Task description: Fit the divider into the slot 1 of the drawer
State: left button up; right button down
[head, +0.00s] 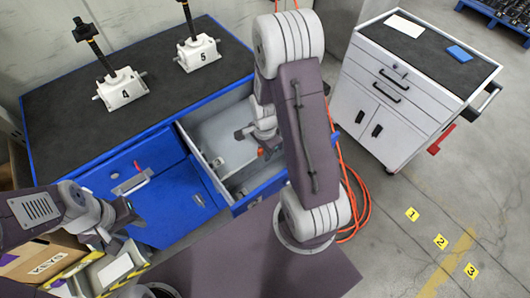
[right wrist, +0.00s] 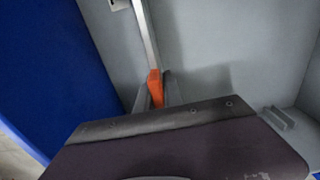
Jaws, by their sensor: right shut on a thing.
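The open drawer (head: 196,152) has grey walls and a blue front, and extends from the blue workbench. My right gripper (head: 262,150) is inside or just over it, largely hidden by my arm in the head view. In the right wrist view my right gripper (right wrist: 155,92) is shut on an orange tab (right wrist: 154,82). A thin pale strip (right wrist: 145,38), which looks like the divider seen nearly edge-on, runs away from the tab. Whether it sits in slot 1 cannot be told. My left gripper (head: 122,218) is at the left, before the workbench; its fingers are unclear.
Small grey brackets (right wrist: 280,117) show inside the drawer. Two screw jacks (head: 122,90) (head: 198,52), marked 4 and 5, stand on the workbench (head: 65,105). A white cabinet (head: 365,95) stands right. An orange hose (head: 350,180) and a carton marked KEYS (head: 45,262) lie nearby.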

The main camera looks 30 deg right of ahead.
jog(key=shift+f, duration=0.1)
jog(key=c, duration=1.5)
grip_release()
notch_tip(320, 180, up, 12)
jog(key=shift+r+p, duration=0.15)
jog(key=shift+p, duration=0.3)
jog(key=s+a+n, duration=0.1)
jog(key=a+n, duration=0.1)
jog(key=n, duration=0.3)
jog(key=s+a+n, duration=0.2)
jog(key=a+n, duration=0.1)
jog(key=n, duration=0.3)
jog(key=s+a+n+t, duration=0.1)
jog(key=a+n, duration=0.2)
jog(key=n, duration=0.3)
jog(key=shift+s+f, duration=0.3)
jog(key=shift+s, duration=0.1)
jog(key=shift+d, duration=0.1)
